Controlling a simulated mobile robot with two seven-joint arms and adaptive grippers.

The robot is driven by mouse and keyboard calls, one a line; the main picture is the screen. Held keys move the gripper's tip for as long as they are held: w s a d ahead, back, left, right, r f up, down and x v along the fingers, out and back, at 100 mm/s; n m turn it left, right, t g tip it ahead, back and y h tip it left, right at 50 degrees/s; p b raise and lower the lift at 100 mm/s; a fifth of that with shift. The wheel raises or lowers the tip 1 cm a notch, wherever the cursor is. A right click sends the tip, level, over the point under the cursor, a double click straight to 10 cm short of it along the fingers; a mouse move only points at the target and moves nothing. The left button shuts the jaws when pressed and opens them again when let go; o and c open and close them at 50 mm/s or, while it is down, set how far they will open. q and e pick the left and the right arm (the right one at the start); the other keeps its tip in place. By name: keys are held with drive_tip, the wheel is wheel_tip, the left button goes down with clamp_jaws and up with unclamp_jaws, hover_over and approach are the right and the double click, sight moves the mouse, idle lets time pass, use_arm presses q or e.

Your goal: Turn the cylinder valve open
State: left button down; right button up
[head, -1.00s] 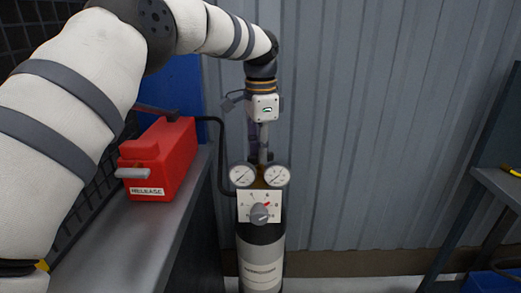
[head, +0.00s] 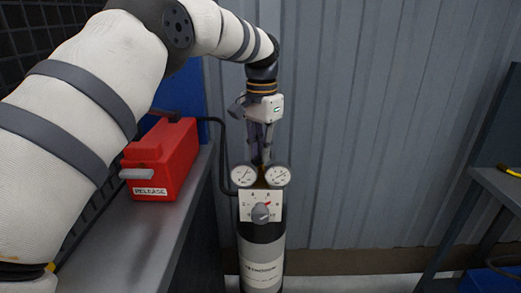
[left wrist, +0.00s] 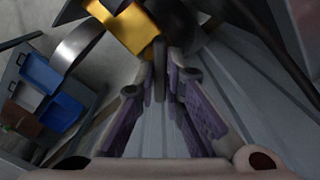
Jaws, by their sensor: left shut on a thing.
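The dark gas cylinder (head: 262,238) stands upright against the wall, with a pale label and a white panel (head: 250,206) bearing a grey knob and red pointer. Two round gauges (head: 244,175) sit at its top. My left gripper (head: 262,153) points down above and behind the gauges, shut on the cylinder valve. In the left wrist view its purple-padded fingers (left wrist: 160,72) close on a thin dark part beside the brass valve body (left wrist: 128,28). The gauges and fingers hide most of the valve in the head view. My right gripper is out of view.
A red box (head: 166,160) marked RELEASE sits on a grey bench (head: 176,232) at left, close under my left arm. A black hose (head: 222,150) runs near the cylinder. A shelf (head: 500,185) stands at right. The wall behind is ribbed metal.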

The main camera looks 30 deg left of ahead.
use_arm(q)
drive_tip(key=n, duration=0.4)
drive_tip(key=shift+r+n, duration=0.1)
drive_tip(key=shift+n, duration=2)
drive_tip(key=shift+w, duration=0.1)
drive_tip(key=c, duration=1.7)
unclamp_jaws()
wheel_tip(320, 180, up, 7)
drive_tip(key=shift+r, duration=0.2)
